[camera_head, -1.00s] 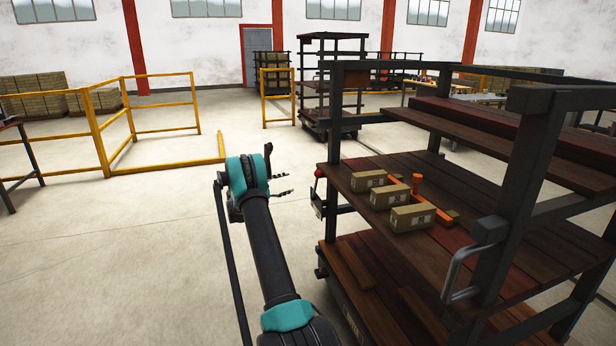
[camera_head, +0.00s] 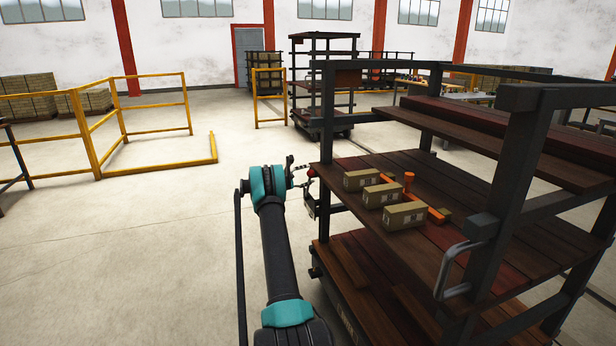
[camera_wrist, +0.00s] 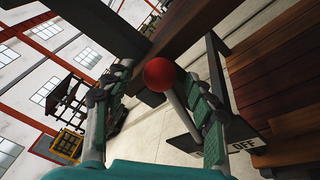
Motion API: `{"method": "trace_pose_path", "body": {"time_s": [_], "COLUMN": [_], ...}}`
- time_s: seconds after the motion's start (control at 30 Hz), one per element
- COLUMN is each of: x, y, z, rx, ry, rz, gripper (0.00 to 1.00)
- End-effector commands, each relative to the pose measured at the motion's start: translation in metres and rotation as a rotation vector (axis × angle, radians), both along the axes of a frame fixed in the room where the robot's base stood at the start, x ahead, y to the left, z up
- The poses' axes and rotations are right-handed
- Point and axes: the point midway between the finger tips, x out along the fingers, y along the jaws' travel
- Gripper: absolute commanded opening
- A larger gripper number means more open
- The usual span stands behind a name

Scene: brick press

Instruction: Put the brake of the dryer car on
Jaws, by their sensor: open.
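The dryer car (camera_head: 480,195) is a dark metal frame with wooden decks, standing to the right of my arm. In the wrist view, the brake lever shows as a red ball knob (camera_wrist: 159,74) on a grey rod (camera_wrist: 180,118). A dark plate (camera_wrist: 235,140) marked "OFF" lies at the rod's lower end. My gripper (camera_wrist: 160,95) is open, with the red knob between its two fingers; I cannot tell whether either finger touches it. In the head view my gripper (camera_head: 299,172) is at the car's left front corner, and the lever is mostly hidden there.
Several cardboard-coloured bricks (camera_head: 361,180) and an orange tool (camera_head: 409,183) lie on the car's middle deck. A yellow railing (camera_head: 150,133) stands at the left. Another rack car (camera_head: 322,85) stands behind.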

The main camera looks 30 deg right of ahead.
Motion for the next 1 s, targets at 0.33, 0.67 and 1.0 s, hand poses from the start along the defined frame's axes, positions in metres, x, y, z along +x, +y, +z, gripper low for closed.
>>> {"method": "trace_pose_path", "body": {"time_s": [0.33, 0.67, 1.0], "x": [0.0002, 0.0002, 0.0002], "y": [-0.0079, -0.0076, -0.0074], "z": [0.0003, 0.0002, 0.0000], "rx": [0.000, 0.000, 0.000], "ry": [0.000, 0.000, 0.000], "rz": [0.000, 0.000, 0.000], "gripper": [0.55, 0.22, 0.00]}}
